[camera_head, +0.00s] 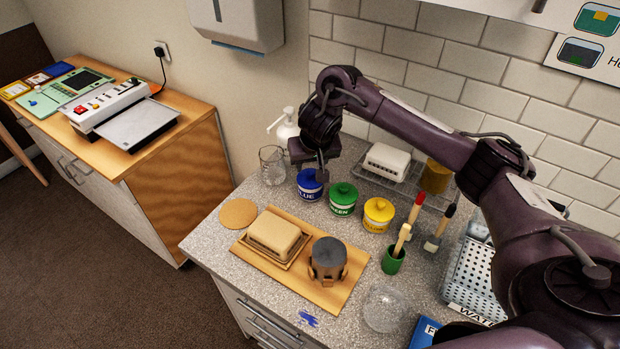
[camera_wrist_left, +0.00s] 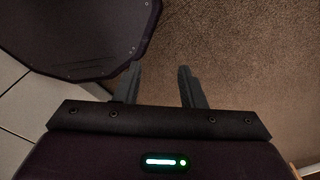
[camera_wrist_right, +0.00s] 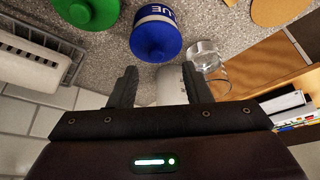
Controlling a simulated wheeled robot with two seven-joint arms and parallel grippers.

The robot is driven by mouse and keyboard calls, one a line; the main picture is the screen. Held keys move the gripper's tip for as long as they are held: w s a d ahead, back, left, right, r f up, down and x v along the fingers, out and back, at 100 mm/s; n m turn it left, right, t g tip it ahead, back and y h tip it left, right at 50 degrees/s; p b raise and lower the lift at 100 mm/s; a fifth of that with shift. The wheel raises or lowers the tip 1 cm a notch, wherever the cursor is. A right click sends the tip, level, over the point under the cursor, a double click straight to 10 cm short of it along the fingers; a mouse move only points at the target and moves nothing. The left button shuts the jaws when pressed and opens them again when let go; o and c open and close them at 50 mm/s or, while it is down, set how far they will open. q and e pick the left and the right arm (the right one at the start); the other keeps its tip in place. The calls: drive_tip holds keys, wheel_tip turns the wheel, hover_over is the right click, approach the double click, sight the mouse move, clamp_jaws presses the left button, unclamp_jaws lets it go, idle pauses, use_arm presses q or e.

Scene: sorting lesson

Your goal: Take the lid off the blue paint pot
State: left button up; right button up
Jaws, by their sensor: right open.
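The blue paint pot (camera_head: 309,188) stands upright on the speckled counter, its label partly reading BLUE, with a dark blue lid on top. The lid (camera_wrist_right: 156,42) also shows in the right wrist view, just beyond the fingertips. My right gripper (camera_head: 321,170) is open and empty above and beside the pot; its fingers hide part of the lid in the head view. The gripper also shows in the right wrist view (camera_wrist_right: 160,80), with nothing between the fingers. My left gripper (camera_wrist_left: 158,78) is open and empty over the brown floor, outside the head view.
The green pot (camera_head: 343,198) and yellow pot (camera_head: 378,214) stand lidded to the right. A glass beaker (camera_head: 272,165) and white pump bottle (camera_head: 284,127) are close on the left. A wire rack (camera_head: 408,190) stands behind; a wooden board (camera_head: 333,294) lies in front.

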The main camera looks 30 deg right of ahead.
sight(310, 172)
drive_tip(key=f, duration=0.1)
drive_tip(key=d+f, duration=0.1)
drive_tip(key=shift+w+f+p, duration=0.35)
drive_tip(key=shift+w+p, duration=0.05)
drive_tip(key=shift+x, duration=1.15)
drive_tip(key=shift+w+a, duration=0.1)
drive_tip(key=c, duration=0.5)
drive_tip(key=shift+c, duration=2.1)
use_arm(q)
drive_tip(key=shift+w+d+r, duration=0.2)
drive_tip(key=shift+w+d, duration=0.05)
drive_tip(key=shift+w, duration=0.25)
drive_tip(key=shift+w+d+r, duration=0.15)
drive_tip(key=shift+w+d, duration=0.1)
drive_tip(key=shift+w, duration=0.2)
use_arm(e)
clamp_jaws()
